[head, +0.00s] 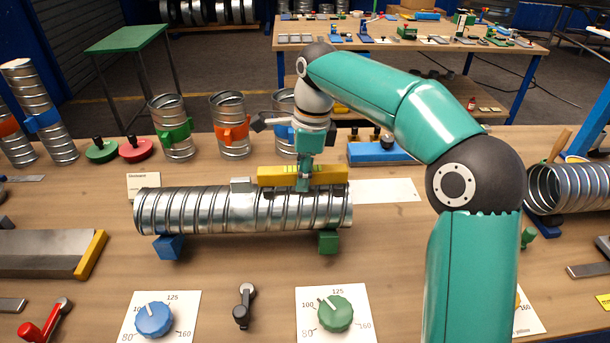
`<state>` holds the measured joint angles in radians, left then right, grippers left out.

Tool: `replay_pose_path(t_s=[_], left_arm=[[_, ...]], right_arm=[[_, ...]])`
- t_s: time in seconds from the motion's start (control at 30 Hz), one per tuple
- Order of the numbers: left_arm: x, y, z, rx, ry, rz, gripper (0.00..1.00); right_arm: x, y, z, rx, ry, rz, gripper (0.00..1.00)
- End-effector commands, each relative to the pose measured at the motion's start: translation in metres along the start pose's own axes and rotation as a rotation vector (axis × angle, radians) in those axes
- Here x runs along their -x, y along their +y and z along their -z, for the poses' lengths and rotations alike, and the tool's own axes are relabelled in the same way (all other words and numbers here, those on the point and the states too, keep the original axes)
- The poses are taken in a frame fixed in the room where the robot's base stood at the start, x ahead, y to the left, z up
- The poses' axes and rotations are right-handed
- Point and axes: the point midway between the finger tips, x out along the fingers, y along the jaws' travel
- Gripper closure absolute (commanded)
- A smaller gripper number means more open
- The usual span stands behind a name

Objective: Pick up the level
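The yellow level (270,176) lies lengthwise along the top of the spiral duct (200,210), toward its right part. I cannot tell whether it touches the duct or sits slightly above it. My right gripper (304,180) points down at the middle of the level, with a finger in front of its near face. The far finger is hidden, so its grip on the level is unclear. My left gripper is out of view.
The duct rests on a blue block (169,247) and a green block (328,242). Upright duct pieces with green (174,134) and orange (233,134) clamps stand behind. Blue (154,319) and green (335,314) dials lie in front. Another duct (570,187) lies at right.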

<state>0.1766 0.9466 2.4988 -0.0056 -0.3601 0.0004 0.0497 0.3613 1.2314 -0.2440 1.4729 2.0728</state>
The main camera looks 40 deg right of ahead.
Motion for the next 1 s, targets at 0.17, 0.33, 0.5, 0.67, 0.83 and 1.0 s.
replay_pose_path(t_s=[0.17,0.33,0.5,0.67,0.83,1.0], left_arm=[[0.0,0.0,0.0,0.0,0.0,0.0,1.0],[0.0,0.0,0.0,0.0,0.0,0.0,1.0],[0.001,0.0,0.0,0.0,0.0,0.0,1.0],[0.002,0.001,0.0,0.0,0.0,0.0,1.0],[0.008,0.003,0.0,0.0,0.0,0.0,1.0],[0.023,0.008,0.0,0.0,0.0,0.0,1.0]], right_arm=[[0.0,0.001,0.0,0.0,0.001,-0.002,1.0],[0.0,0.001,0.001,-0.001,0.0,-0.002,1.0],[0.002,0.0,0.0,-0.001,0.0,-0.001,1.0],[0.012,0.0,-0.001,-0.001,-0.001,0.001,1.0],[0.038,-0.001,-0.004,-0.001,-0.002,0.003,1.0],[0.087,-0.001,-0.01,-0.001,-0.003,0.005,1.0]])
